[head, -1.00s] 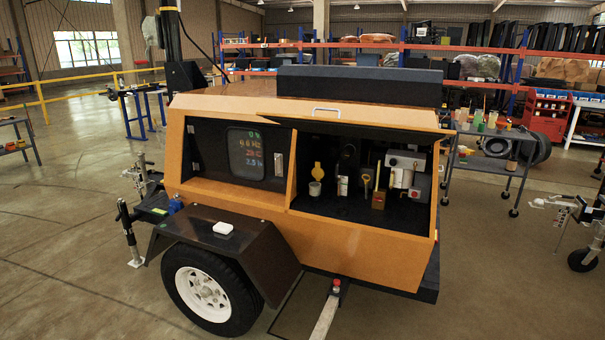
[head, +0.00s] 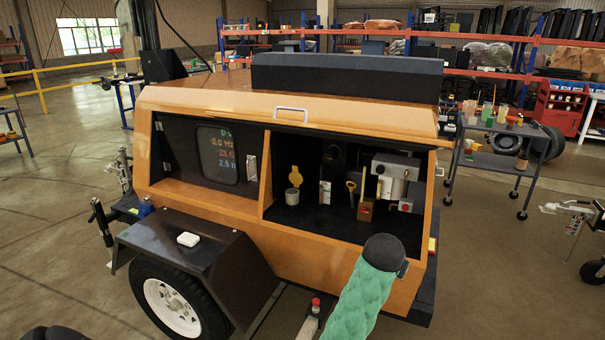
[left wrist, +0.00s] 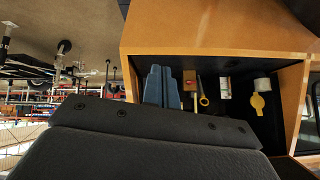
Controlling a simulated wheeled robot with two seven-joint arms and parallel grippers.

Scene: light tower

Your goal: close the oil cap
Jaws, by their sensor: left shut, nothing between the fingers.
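The yellow oil cap (head: 294,176) stands raised above a pale filler neck (head: 293,196) in the left part of the open compartment, so it is open. In the left wrist view, which is upside down, the cap (left wrist: 257,103) and neck (left wrist: 262,86) are at the right. My left gripper (left wrist: 158,70) shows there as two blue-grey fingers, shut and empty, apart from the cap. In the head view my green-sleeved arm with a dark end crosses in front of the compartment's lower right; no fingers show there. My right gripper is not in view.
Right of the cap are a white tag (head: 325,192), a yellow dipstick handle (head: 351,186), a small brass-coloured box (head: 365,210) and a white unit (head: 395,167). The compartment's orange front panel (head: 310,238) rises below the opening. A fender (head: 195,262) juts out at left.

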